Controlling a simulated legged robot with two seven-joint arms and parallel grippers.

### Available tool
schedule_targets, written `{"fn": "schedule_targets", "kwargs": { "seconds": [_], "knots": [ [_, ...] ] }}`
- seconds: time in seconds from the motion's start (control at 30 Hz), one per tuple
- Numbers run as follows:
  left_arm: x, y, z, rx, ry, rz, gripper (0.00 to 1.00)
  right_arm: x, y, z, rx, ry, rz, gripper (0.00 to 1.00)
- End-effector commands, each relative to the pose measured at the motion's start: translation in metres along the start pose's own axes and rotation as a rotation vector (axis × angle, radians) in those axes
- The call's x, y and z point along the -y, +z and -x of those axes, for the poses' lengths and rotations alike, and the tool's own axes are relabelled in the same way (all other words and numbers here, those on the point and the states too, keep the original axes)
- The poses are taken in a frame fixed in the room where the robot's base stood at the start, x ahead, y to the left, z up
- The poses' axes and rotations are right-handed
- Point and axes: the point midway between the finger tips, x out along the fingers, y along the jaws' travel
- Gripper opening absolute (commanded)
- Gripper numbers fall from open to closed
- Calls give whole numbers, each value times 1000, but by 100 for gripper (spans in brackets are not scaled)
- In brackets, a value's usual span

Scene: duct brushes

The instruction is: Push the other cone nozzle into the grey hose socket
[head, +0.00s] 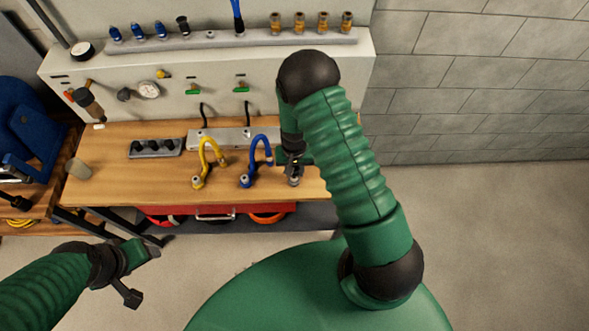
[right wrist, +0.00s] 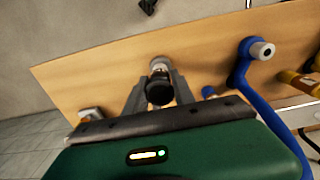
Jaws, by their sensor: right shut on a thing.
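My right gripper (head: 292,163) points down over the right part of the workbench (head: 120,195). In the right wrist view its two grey fingers (right wrist: 160,98) are shut on a dark nozzle (right wrist: 160,92). A pale grey, ring-like fitting (right wrist: 160,64) shows right beyond the nozzle, in line with it; it also shows under the gripper in the head view (head: 294,181). I cannot tell whether nozzle and fitting touch. Another dark nozzle (head: 183,25) stands on the back ledge. My left gripper (head: 146,272) hangs in front of the bench; its finger gap is unclear.
A blue hose (head: 258,145) and a yellow hose (head: 205,150) arch up left of the right gripper. Blue and copper-coloured fittings line the ledge (head: 260,39). The floor at right is clear.

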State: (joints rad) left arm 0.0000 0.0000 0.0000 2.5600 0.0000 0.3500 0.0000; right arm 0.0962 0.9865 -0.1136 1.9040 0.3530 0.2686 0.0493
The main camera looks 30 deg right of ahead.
Motion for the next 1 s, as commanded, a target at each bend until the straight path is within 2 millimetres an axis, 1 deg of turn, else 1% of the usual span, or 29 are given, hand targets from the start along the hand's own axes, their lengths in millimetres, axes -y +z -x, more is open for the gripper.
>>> {"fn": "schedule_targets", "kwargs": {
  "seconds": [0.2, 0.23, 0.4, 0.43, 0.77, 0.87, 0.97, 1.0],
  "knots": [
    [0, 1, -4, 0, 0, 0, 59, 0, 0, -5, 0, 0, 0, 0],
    [0, 1, -4, 0, 0, 0, 59, 0, 0, -5, 0, 0, 0, 31],
    [0, 1, -3, 0, 0, 0, 59, 0, 0, -4, 0, 0, 0, 54],
    [0, 1, -3, 0, 0, 0, 59, 0, 0, -4, 0, 0, 0, 56],
    [0, 1, -4, 0, 0, 0, 59, 0, 0, -2, -1, 0, 0, 56],
    [0, 2, -7, 0, 0, 0, 59, 1, -2, 8, -4, -1, 1, 56],
    [0, 3, -12, 0, 0, 0, 59, 1, -2, 28, -5, -3, 0, 56],
    [0, 3, -14, 0, 0, 0, 59, 1, -2, 38, -7, -3, 0, 56]
  ]
}}
